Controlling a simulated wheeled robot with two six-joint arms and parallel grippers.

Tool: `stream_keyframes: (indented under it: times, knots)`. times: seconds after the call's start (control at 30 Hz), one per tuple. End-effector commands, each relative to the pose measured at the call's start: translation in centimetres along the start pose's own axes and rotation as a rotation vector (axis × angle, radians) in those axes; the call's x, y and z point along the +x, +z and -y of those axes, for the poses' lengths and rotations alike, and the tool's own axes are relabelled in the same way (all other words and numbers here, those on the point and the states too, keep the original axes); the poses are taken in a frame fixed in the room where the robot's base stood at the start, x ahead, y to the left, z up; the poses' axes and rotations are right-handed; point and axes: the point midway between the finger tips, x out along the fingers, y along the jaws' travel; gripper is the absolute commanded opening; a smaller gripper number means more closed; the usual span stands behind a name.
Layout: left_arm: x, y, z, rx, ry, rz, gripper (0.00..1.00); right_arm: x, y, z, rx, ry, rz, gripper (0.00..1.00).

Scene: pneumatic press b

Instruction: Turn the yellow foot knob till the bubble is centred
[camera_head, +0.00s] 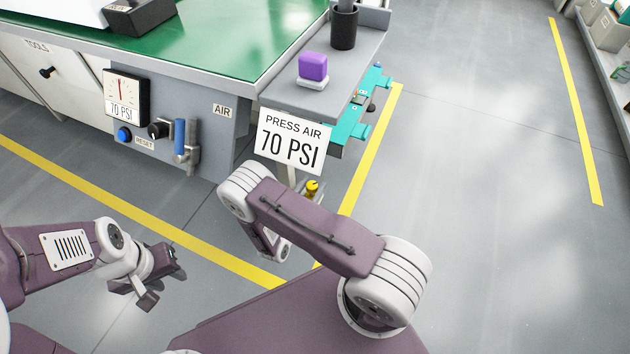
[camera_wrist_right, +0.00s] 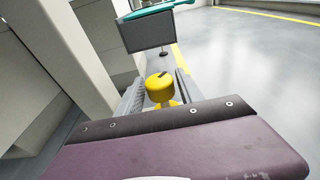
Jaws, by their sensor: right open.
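The yellow foot knob (camera_wrist_right: 160,87) shows in the right wrist view, with a dark mark on its top. In the head view a small part of the yellow knob (camera_head: 312,187) shows below the sign, just beyond my right arm. My right gripper (camera_wrist_right: 160,92) is open, with one grey finger on each side of the knob. I cannot tell whether the fingers touch it. My left gripper (camera_head: 155,279) looks open and empty above the floor at lower left. I cannot make out the bubble.
A "PRESS AIR 70 PSI" sign (camera_head: 292,141) hangs at the grey bench corner. A gauge (camera_head: 126,98), a blue button (camera_head: 124,134) and valves are on the bench front. A purple block (camera_head: 313,67) sits on the side shelf. The floor at right is clear.

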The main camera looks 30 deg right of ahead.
Motion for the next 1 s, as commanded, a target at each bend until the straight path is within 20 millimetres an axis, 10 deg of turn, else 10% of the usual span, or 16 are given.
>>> stream_keyframes:
  times: [0.23,1.0]
  knots:
    - [0.0,0.0,0.0,0.000,0.000,0.000,0.36,0.0,0.0,0.0,0.001,0.000,0.000,0.00]
    - [2.1,0.2,0.0,0.000,0.000,0.000,0.36,0.1,-0.1,-0.1,0.039,-0.207,0.003,0.00]
